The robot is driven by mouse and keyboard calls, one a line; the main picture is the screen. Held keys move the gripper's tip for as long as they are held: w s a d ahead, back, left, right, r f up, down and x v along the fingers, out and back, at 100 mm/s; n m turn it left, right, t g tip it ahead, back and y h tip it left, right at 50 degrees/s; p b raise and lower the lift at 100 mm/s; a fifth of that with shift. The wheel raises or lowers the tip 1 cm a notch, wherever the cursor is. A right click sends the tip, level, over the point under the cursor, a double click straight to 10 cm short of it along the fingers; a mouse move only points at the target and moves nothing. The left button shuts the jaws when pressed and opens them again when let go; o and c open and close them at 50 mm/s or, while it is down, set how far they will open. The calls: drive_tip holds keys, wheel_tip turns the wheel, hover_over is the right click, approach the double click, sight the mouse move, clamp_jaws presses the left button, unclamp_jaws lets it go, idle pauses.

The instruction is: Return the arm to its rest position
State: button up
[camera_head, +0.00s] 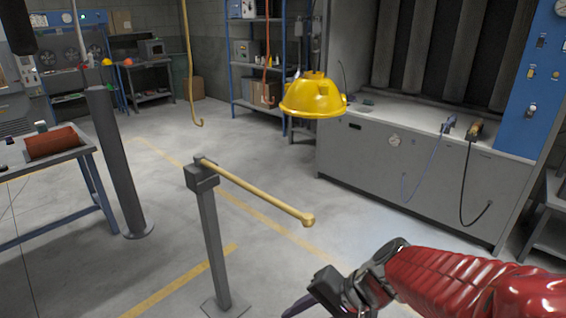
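My red arm (450,278) reaches in from the lower right corner, with a ribbed red sleeve and a dark grey wrist. My gripper (298,307) is at the bottom edge, pointing down and left. Only a dark, purplish finger part shows, and the rest is cut off by the frame. I cannot tell whether it is open or shut, and no held thing is visible. A yellow hood (313,98) is in the upper middle, well above and apart from my gripper. What holds it up is not clear.
A grey post (211,235) with a yellow bar (258,192) stands left of my gripper. A dark column (116,160) and a blue-legged table (75,152) are at the left. A grey cabinet (365,165) stands at the right. A yellow hook (191,75) hangs behind. Floor between is open.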

drive_tip(key=s+d+r+n+t+h, duration=0.3)
drive_tip(key=s+d+r+n+h, duration=0.2)
drive_tip(key=d+r, duration=0.5)
drive_tip(key=shift+s+d+n+t+h, duration=0.35)
drive_tip(key=shift+s+d+h, duration=0.35)
drive_tip(key=shift+h, duration=0.3)
drive_tip(key=shift+w+d, duration=0.1)
idle(0.6)
drive_tip(key=shift+c, duration=0.7)
